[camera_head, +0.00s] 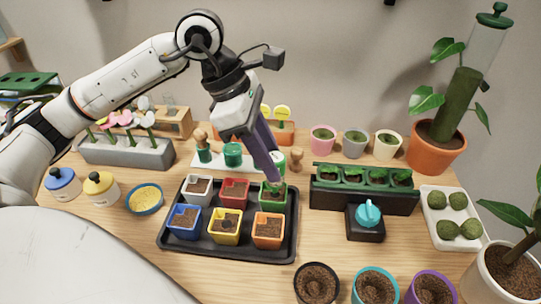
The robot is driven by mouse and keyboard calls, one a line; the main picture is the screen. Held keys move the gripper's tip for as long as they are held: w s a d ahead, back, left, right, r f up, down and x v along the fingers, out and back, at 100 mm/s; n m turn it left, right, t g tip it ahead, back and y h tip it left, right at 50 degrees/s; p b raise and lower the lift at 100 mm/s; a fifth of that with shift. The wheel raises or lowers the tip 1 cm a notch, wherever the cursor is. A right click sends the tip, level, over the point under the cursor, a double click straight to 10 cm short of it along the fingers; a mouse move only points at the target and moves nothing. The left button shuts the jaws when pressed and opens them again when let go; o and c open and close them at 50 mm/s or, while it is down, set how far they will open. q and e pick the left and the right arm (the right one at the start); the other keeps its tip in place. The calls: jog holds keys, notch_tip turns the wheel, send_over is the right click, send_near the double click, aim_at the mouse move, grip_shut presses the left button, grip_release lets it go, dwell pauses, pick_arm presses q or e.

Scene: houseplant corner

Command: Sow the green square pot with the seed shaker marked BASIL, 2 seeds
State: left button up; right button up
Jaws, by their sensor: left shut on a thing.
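The green square pot (272,205) stands at the back right of the black tray, with dark soil inside. My left gripper (275,181) reaches down over it with its purple fingers. It is shut on a small greenish thing at the fingertips, at or just above the pot's soil. The fingers hide most of that thing, and I cannot tell what it is. Two labelled jars stand at the left, one with a blue lid (62,183) and one with a yellow lid (100,188). Their labels are too small to read. No BASIL marking is legible. My right gripper is not in view.
The black tray (173,246) also holds several other coloured square pots. A white rack (213,162) with green and wooden items stands behind. A black planter (365,199) with seedlings is at the right. Round pots (376,286) line the front edge. Bare table shows left of the tray.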

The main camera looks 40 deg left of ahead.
pick_arm(q)
jog(key=shift+f+b, duration=0.65)
jog(key=shift+b, duration=0.05)
dwell(1.9)
jog(key=shift+r+p, duration=1.85)
jog(key=shift+r, duration=0.7)
jog(key=shift+r+p, duration=0.45)
jog(key=shift+r, duration=0.6)
jog(key=shift+f, duration=0.15)
notch_tip(320, 180, down, 6)
jog(key=b, duration=0.5)
jog(key=shift+b, duration=0.3)
jog(key=shift+f+b, duration=0.35)
jog(key=shift+b, duration=0.2)
